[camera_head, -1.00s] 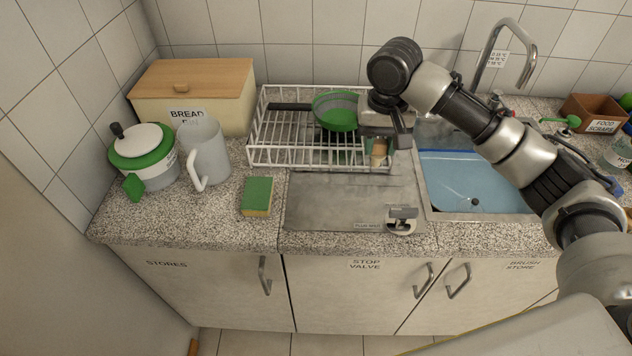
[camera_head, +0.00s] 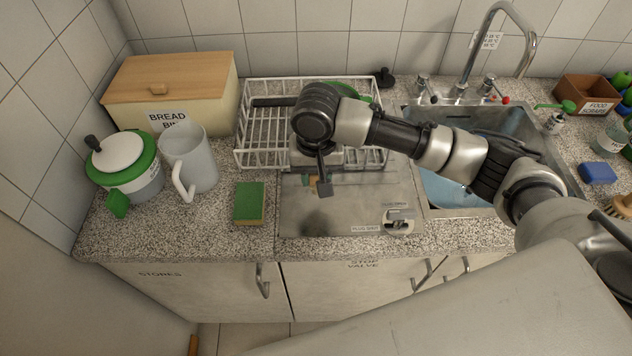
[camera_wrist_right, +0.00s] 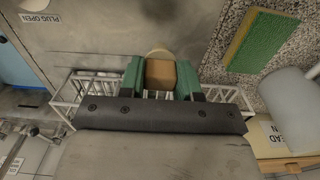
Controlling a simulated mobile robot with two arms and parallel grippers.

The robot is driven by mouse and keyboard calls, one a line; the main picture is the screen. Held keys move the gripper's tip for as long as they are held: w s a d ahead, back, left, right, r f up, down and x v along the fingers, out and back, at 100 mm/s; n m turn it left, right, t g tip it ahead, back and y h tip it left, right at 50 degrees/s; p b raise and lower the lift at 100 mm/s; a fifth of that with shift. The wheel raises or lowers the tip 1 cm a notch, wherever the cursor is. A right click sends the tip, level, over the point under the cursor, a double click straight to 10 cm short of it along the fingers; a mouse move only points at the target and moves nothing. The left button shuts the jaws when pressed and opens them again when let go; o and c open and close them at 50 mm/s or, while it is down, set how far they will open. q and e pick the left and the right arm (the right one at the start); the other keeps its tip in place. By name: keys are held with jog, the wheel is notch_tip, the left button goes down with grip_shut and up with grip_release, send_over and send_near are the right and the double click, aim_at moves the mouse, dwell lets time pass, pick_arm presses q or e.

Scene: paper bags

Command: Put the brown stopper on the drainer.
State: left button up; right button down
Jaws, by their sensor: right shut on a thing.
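My right gripper (camera_head: 316,184) is above the steel draining surface, by the front edge of the white wire drainer (camera_head: 258,168). In the right wrist view its green fingers (camera_wrist_right: 160,78) are shut on the brown stopper (camera_wrist_right: 160,74), a brown block with a pale rounded part at its far end. In the head view the stopper is mostly hidden by the wrist, with only a small brown patch (camera_head: 312,182) showing. The drainer's wires also show in the right wrist view (camera_wrist_right: 65,112), beyond the gripper. My left gripper is not in view.
A green pan (camera_head: 346,90) lies in the drainer, partly hidden by my arm. A sponge (camera_head: 249,204), a frosted jug (camera_head: 196,165) and a bread bin (camera_head: 185,88) stand left. The sink (camera_head: 445,190) is right. The steel surface (camera_head: 335,215) is largely clear.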

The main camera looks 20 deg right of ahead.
aim_at(316, 192)
notch_tip(316, 192, down, 3)
jog(key=shift+s+f+p, duration=0.1)
jog(key=shift+p, duration=0.25)
jog(key=shift+f, duration=0.45)
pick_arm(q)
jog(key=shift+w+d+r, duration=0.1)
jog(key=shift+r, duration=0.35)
pick_arm(e)
jog(key=c, duration=0.8)
grip_release()
notch_tip(316, 192, up, 12)
jog(key=shift+r+b, duration=0.1)
jog(key=shift+b, duration=0.6)
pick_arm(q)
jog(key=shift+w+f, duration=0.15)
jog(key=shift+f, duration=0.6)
